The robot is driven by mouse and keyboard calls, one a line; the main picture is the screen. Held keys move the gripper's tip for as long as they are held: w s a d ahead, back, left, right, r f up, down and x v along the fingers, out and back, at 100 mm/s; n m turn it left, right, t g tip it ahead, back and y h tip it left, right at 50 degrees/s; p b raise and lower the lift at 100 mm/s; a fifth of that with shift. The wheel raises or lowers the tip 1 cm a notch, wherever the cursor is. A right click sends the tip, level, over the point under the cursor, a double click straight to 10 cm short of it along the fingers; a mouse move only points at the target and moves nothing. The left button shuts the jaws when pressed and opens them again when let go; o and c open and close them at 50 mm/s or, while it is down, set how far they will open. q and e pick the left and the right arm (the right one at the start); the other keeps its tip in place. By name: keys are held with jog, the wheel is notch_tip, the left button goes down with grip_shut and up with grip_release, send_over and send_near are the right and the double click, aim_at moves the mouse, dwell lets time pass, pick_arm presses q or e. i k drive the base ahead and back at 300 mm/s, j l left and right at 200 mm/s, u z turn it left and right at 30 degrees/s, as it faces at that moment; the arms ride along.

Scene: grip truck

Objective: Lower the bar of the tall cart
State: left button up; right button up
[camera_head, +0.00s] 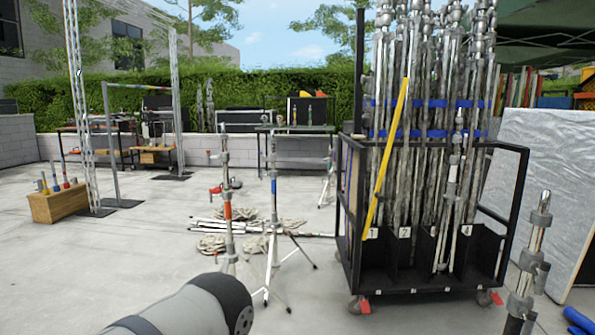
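The tall cart (520,200) stands right of centre. It has a black frame on castors and holds many upright metal stands. Its front bottom has compartments numbered 1 to 4 (404,232). A yellow bar (386,155) slants across the cart's left front, its upper end leaning right and its lower end near compartment 1. I cannot tell how the bar is fixed. Blue bands run across the stands behind it. A grey arm link of mine with a black end shows at the bottom, well short of the cart. Neither of my grippers is in view.
Light stands (274,200) rise left of the cart, with poles and sandbags (212,243) on the floor behind. A metal stand (527,270) is close at the lower right, before a pale panel (545,185). A wooden box (58,204) sits far left.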

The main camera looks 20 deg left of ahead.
aim_at(377, 195)
jog(key=u, duration=0.3)
jog(key=i+j, duration=0.2)
jog(key=j, duration=0.15)
jog(key=i+j, duration=0.2)
jog(key=i+j+z, duration=0.1)
jog(key=j, duration=0.35)
jog(key=i+j, duration=0.3)
jog(key=i, duration=0.3)
jog(key=i+j+z, duration=0.15)
jog(key=i+j, duration=0.15)
jog(key=i, duration=0.25)
jog(key=i+j, duration=0.35)
jog(key=i, duration=0.25)
jog(key=l+z, duration=0.05)
